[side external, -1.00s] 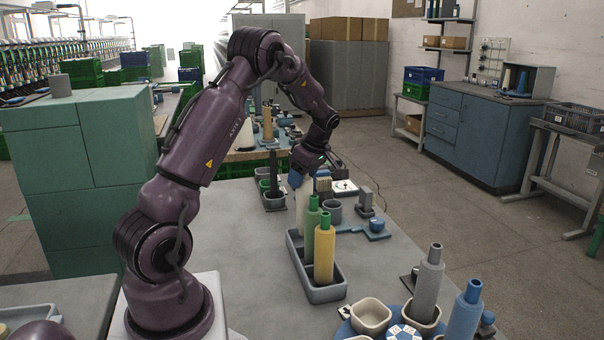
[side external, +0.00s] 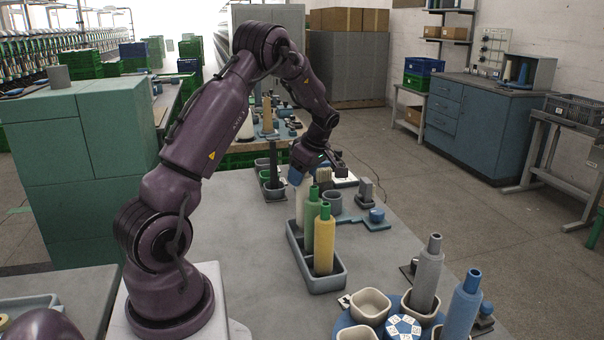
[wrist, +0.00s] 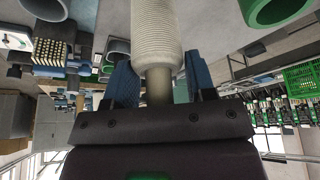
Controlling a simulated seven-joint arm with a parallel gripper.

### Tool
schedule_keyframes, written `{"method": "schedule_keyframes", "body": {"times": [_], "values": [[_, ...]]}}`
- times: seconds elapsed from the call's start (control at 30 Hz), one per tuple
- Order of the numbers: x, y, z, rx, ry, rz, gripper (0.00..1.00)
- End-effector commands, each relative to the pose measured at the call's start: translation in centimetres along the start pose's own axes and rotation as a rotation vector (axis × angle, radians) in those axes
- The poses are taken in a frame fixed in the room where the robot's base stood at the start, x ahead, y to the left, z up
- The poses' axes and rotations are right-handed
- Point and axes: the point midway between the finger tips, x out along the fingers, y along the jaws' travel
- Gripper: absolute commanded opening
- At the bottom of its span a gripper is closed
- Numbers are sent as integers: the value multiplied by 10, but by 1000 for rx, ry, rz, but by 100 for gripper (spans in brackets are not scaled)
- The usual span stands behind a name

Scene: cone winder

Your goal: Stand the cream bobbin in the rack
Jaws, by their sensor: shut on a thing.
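The cream bobbin (side external: 300,201) is upright under my gripper (side external: 297,176) in the side view, at the far end of the grey rack (side external: 326,286). Its lower end is hidden behind the green bobbin and the rack wall, so I cannot tell whether it touches the rack floor. In the wrist view my gripper (wrist: 157,88) has its blue fingers shut on the narrow neck of the cream bobbin (wrist: 154,32). A yellow bobbin (side external: 324,243) and a green bobbin (side external: 312,209) stand in the rack, nearer the side camera.
A grey cup (side external: 333,202) and a small blue-topped fixture (side external: 376,217) stand right of the rack. Dark containers (side external: 274,193) stand behind it. A blue turntable (side external: 347,321) with cups, a grey bobbin (side external: 427,276) and a blue bobbin (side external: 462,305) is at the front right.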

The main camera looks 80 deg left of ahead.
Motion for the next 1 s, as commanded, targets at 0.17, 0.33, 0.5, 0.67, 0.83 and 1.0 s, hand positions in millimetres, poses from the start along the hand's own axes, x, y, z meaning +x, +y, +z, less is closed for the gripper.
{"method": "schedule_keyframes", "body": {"times": [0.17,0.33,0.5,0.67,0.83,1.0], "values": [[5,0,2,0,1,-1,30],[11,0,5,0,0,0,30],[13,0,6,0,0,0,30],[13,0,6,0,0,0,30],[13,0,6,0,0,0,30],[16,0,7,1,0,-1,30]]}}
